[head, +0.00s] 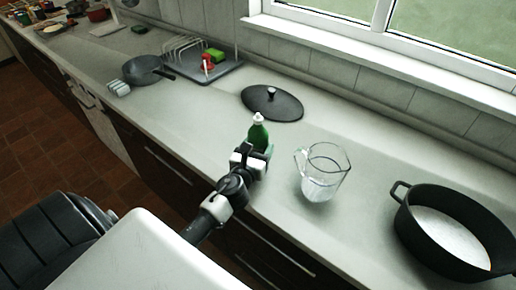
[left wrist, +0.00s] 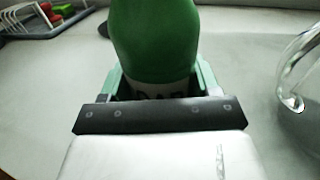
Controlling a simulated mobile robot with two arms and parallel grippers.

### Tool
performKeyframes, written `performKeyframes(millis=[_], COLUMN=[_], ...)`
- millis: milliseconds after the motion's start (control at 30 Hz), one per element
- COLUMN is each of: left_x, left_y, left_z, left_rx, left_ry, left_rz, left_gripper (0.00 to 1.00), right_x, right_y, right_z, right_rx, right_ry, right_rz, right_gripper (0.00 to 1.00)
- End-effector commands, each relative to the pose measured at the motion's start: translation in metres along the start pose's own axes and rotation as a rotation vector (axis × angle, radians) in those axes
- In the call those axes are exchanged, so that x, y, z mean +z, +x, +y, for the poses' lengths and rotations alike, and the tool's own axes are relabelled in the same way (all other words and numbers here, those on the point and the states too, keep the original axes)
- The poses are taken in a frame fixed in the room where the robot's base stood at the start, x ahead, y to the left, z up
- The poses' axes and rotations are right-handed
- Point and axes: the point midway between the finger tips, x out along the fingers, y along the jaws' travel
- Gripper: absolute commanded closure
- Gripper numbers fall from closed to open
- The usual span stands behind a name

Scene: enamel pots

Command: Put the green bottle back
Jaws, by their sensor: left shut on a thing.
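The green bottle (head: 258,133) has a white cap and stands upright near the front of the counter, in the middle of the head view. My left gripper (head: 253,155) is shut on it. In the left wrist view the bottle (left wrist: 153,38) rises between the fingers of the left gripper (left wrist: 155,88), with part of a pale label showing low down. The bottle's base is hidden behind the gripper, so I cannot tell whether it touches the counter. My right gripper is not in view.
A glass jug (head: 322,172) stands close to the right of the bottle. A black pot (head: 455,235) is farther right. A black lid (head: 272,103) lies behind the bottle. A dish rack (head: 205,62) and a pan (head: 146,70) are farther left. Counter left of the bottle is clear.

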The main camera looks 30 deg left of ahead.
Motion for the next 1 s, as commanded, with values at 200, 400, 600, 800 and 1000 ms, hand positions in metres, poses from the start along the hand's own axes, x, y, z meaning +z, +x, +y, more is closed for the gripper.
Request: performKeyframes(millis=[200,400,600,800,1000], left_x=[-0.003,-0.002,-0.001,-0.002,-0.002], left_y=[0.0,0.0,0.0,-0.021,-0.065], left_z=[0.0,0.0,0.0,0.0,0.0], left_rx=[0.0,0.0,0.0,-0.002,-0.002], left_ry=[0.0,0.0,0.0,0.001,0.0], left_rz=[0.0,0.0,0.0,0.002,0.002], left_gripper=[0.29,0.12,0.12,0.12,0.12], right_x=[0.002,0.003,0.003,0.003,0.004], right_y=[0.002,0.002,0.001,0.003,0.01], right_z=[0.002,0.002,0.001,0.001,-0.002], right_rx=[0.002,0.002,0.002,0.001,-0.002], right_ry=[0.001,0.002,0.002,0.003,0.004], right_rz=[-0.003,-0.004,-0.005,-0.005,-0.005], right_gripper=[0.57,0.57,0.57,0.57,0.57])
